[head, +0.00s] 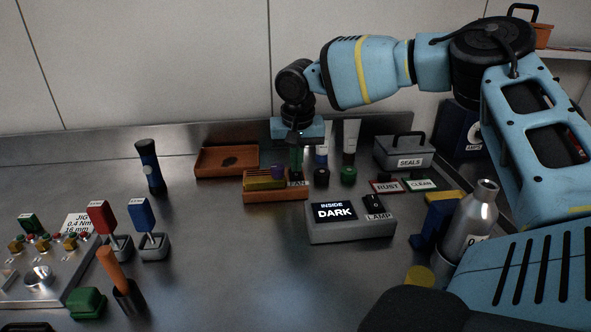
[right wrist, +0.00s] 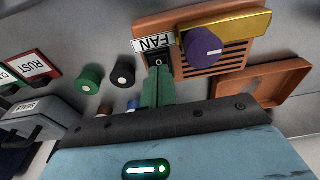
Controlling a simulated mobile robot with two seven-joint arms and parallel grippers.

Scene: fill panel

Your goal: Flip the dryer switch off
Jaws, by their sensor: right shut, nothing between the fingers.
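The dryer is an orange box (head: 276,196) with a yellow bar, a purple knob (right wrist: 203,47) and a slotted vent. Its FAN label (right wrist: 153,42) sits beside a black switch (right wrist: 158,58) with a white circle mark. The dryer's switch is hidden behind my gripper in the head view. My right gripper (head: 296,168) comes down from above at the dryer's right end. Its green fingers (right wrist: 158,80) are shut and empty, with tips right at the switch; I cannot tell whether they touch it. My left gripper is not in view.
A grey box (head: 350,229) with a screen reading INSIDE DARK and a LAMP switch stands right of the dryer. An orange tray (head: 226,174) lies behind left. The steel bench is clear in front of the dryer.

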